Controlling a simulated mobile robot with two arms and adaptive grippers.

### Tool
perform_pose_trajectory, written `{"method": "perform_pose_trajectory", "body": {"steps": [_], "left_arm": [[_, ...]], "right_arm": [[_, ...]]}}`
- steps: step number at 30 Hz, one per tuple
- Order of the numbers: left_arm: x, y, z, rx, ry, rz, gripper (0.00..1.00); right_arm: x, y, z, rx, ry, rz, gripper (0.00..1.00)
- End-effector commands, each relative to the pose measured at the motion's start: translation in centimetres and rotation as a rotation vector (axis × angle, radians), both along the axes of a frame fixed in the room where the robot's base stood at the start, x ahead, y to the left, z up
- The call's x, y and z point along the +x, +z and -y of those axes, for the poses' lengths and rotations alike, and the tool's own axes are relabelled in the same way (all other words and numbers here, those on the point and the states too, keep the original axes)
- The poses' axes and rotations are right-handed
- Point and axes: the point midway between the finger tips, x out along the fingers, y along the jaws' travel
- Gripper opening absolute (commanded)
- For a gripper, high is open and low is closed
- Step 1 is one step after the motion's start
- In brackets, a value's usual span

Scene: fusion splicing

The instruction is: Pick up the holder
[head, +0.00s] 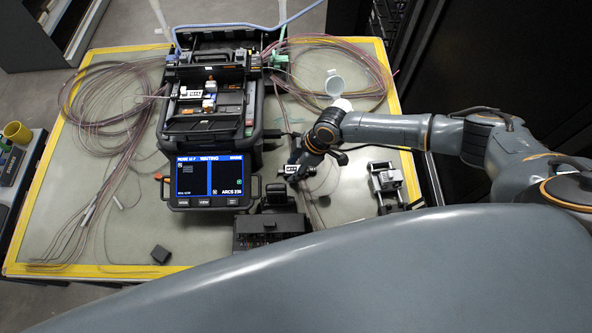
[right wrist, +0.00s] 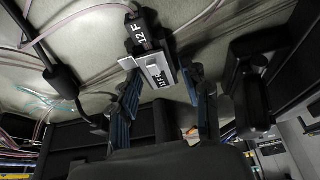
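The holder (right wrist: 158,72) is a small black and silver block marked "12 F" in the right wrist view, with a pale fiber or cable running to it. In the head view it shows as a small piece (head: 292,170) on the mat, right of the splicer's screen. My right gripper (right wrist: 162,78) is open, with one blue-padded finger on each side of the holder. A gap shows at the right finger; whether the left finger touches is unclear. In the head view the right gripper (head: 303,163) reaches down over the holder and partly hides it. My left gripper is out of sight.
The fusion splicer (head: 212,130) with its lit screen stands left of the holder. A black device (head: 270,232) sits in front, and a silver-black tool (head: 386,182) stands to the right. Coiled fibers (head: 335,62) lie behind.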

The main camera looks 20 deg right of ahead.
Motion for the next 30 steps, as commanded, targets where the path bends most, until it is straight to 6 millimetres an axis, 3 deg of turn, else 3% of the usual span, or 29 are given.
{"method": "perform_pose_trajectory", "body": {"steps": [1, 6, 20, 30], "left_arm": [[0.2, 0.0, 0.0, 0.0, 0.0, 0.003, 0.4], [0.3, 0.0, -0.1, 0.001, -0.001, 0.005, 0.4], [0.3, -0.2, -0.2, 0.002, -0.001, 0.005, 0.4], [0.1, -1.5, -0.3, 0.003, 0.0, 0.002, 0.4]], "right_arm": [[0.0, 0.0, 0.0, 0.0, 0.0, 0.0, 0.3], [0.0, 0.0, 0.0, 0.0, 0.0, 0.0, 0.0], [0.0, 0.3, 0.0, 0.001, 0.0, 0.0, 0.0], [-0.3, 3.5, -0.4, 0.003, 0.004, 0.001, 0.0]]}}
